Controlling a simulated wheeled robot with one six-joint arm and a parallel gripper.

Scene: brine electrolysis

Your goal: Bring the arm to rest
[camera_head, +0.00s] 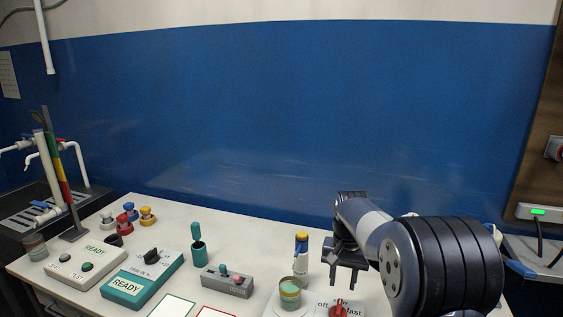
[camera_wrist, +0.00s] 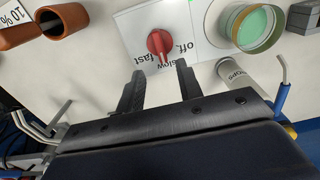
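My gripper (camera_head: 344,272) hangs above the right part of the white bench with its fingers pointing down. In the wrist view my gripper (camera_wrist: 160,82) shows two dark fingers spread apart with nothing between them. Just beyond the fingertips is a red knob (camera_wrist: 160,44) on a white panel marked off, slow and fast. The red knob also shows in the head view (camera_head: 339,308), below my gripper. I cannot tell exactly how high the fingers are above the knob.
A container of green liquid (camera_head: 290,292) and a blue-and-yellow-capped bottle (camera_head: 301,258) stand left of my gripper. A grey switch box (camera_head: 227,281), a teal READY device (camera_head: 142,277) and a white READY device (camera_head: 86,263) lie farther left. The blue wall area above is clear.

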